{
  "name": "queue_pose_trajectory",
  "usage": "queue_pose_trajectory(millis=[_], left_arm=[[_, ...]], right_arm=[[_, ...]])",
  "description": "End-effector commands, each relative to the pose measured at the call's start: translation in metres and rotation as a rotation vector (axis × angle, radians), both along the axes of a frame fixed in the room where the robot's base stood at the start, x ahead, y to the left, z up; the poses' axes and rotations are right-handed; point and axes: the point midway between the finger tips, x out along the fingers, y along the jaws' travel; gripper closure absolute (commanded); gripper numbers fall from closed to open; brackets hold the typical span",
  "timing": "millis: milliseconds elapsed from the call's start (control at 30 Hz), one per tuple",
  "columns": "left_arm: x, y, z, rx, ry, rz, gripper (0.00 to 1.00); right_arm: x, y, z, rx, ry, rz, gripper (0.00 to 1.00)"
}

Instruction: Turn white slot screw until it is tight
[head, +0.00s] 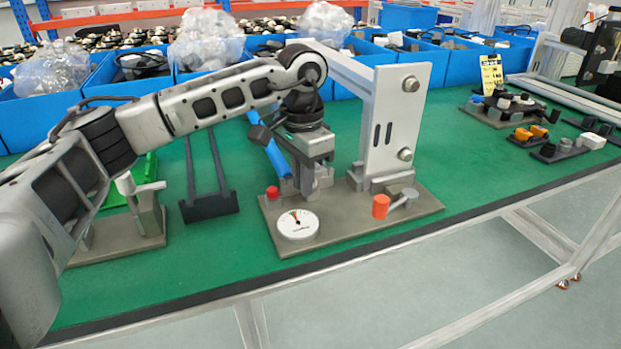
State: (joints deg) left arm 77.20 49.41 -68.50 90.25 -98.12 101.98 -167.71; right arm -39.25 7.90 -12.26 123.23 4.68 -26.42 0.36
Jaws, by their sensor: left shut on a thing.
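My left gripper (308,183) comes in from the left and points down over a grey base plate (350,225) on the bench. It is shut on a small part that its fingers mostly hide, in front of the upright grey bracket (392,120). I cannot make out a white slot screw or its slot. A blue bar (268,146) slants down just left of the gripper. On the plate are a round white dial gauge (297,224), a red button (272,192) and an orange knob (381,206) beside a grey lever (404,197). My right gripper is not in view.
A grey clamp fixture (148,212) and a dark two-pronged stand (209,206) are to the left. Blue bins (110,92) line the back. Small fixtures (530,135) stand at the right. Green bench top (470,170) is clear right of the plate.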

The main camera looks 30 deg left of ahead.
Motion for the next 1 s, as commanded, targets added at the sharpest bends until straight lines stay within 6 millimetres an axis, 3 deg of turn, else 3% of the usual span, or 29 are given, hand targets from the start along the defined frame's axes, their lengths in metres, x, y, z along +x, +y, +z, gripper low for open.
queue_pose_trajectory(millis=[100, 133, 167, 367, 400, 800, 1000], left_arm=[[0.002, -0.001, -0.008, 0.004, -0.004, 0.002, 1.0], [0.002, -0.001, -0.008, 0.004, -0.004, 0.002, 0.79], [0.002, -0.001, -0.008, 0.004, -0.004, 0.002, 0.73], [0.002, -0.002, -0.008, 0.003, -0.004, 0.053, 0.69], [0.002, -0.002, -0.008, 0.003, -0.004, 0.101, 0.65], [0.001, -0.012, -0.007, 0.004, -0.005, 0.78, 0.65], [0.0, -0.015, -0.007, 0.004, -0.001, 0.923, 0.65]], right_arm=[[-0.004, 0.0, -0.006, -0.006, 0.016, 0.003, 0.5], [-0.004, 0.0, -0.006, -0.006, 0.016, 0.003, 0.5], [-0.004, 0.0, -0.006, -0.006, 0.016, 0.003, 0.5], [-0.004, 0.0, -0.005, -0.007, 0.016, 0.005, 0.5], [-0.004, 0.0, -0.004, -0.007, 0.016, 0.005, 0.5], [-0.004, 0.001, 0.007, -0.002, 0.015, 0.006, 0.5], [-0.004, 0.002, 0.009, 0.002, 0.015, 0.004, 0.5]])
